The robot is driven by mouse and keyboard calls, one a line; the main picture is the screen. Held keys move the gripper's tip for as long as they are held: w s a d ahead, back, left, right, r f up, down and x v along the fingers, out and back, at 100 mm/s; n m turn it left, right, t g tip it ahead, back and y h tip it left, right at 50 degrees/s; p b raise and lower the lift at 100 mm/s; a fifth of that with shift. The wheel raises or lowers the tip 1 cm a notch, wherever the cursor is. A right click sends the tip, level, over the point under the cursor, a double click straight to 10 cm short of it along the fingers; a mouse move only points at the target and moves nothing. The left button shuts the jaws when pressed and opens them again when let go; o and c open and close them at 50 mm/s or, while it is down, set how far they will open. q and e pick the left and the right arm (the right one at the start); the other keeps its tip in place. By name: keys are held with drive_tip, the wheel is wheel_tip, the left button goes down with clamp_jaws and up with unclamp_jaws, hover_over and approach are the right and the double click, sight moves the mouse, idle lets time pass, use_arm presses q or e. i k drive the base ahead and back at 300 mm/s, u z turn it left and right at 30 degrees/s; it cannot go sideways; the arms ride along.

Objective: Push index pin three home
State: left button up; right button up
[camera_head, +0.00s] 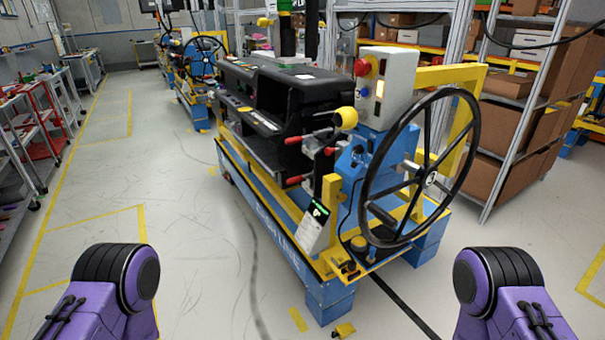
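The black dashboard module (285,95) is mounted on a blue and yellow fixture (300,250) in the middle of the head view. A yellow round knob (346,118) sticks out at its near end. Red-tipped handles show below it, one upper (296,140) and one lower (294,181). No label or number is readable, so I cannot tell which part is index pin three or how far in it sits. Only purple and black links of my two arms show at the bottom corners. Both grippers are outside the picture.
A large black handwheel (419,168) stands at the fixture's right end. A control box (386,83) with a red button is above it. Shelves with cardboard boxes (515,140) stand at the right, red and grey carts (40,135) at the left. The floor left of the fixture is clear.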

sight(328, 151)
drive_tip(key=k, duration=0.55)
drive_tip(key=u, duration=1)
drive_tip(key=i, duration=0.95)
drive_tip(key=u, duration=0.6)
drive_tip(key=i, duration=0.9)
drive_tip(key=z, duration=1.05)
drive_tip(key=i, duration=0.85)
drive_tip(key=z, duration=0.85)
